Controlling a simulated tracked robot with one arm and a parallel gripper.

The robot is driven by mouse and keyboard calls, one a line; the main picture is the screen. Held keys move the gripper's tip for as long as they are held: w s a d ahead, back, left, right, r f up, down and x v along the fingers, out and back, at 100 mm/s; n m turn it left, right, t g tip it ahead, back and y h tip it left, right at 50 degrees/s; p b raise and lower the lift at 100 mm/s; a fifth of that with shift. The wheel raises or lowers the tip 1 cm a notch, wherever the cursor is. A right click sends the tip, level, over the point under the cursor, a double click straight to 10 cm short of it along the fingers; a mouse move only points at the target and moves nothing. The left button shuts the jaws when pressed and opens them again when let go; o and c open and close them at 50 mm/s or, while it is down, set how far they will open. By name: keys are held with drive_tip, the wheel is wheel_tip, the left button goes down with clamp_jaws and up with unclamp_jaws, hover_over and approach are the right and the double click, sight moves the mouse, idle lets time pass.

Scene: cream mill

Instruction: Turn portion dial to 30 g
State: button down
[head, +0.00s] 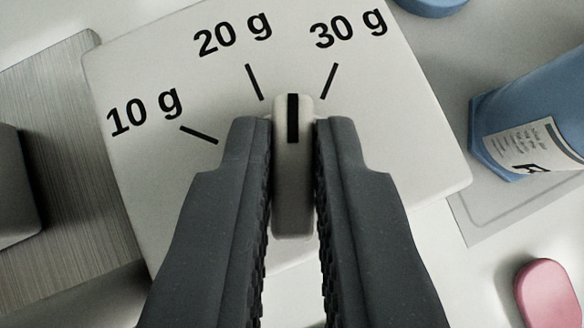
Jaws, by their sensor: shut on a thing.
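The portion dial (293,200) is a pale upright bar knob with a black pointer line at its upper end. It sits on a cream panel (150,60) with printed marks for 10 g, 20 g and 30 g. The pointer line aims almost straight up in the picture, about midway between the 20 g mark (254,82) and the 30 g mark (328,81). The 10 g mark (199,134) is farther left. My gripper (293,150) is shut on the dial, one dark ridged finger on each side. The fingers hide part of the panel around the dial.
A blue container with a white label (535,145) stands right of the panel, partly cut off. Another blue thing (432,5) shows at the top edge, and a pink thing (550,293) at the lower right. A brushed grey surface (55,110) lies on the left.

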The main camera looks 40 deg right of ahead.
drive_tip(key=c, duration=1.5)
unclamp_jaws()
drive_tip(key=shift+r, duration=0.1)
drive_tip(key=shift+p+v, duration=0.4)
drive_tip(key=shift+v, duration=5.45)
drive_tip(key=shift+a, duration=0.1)
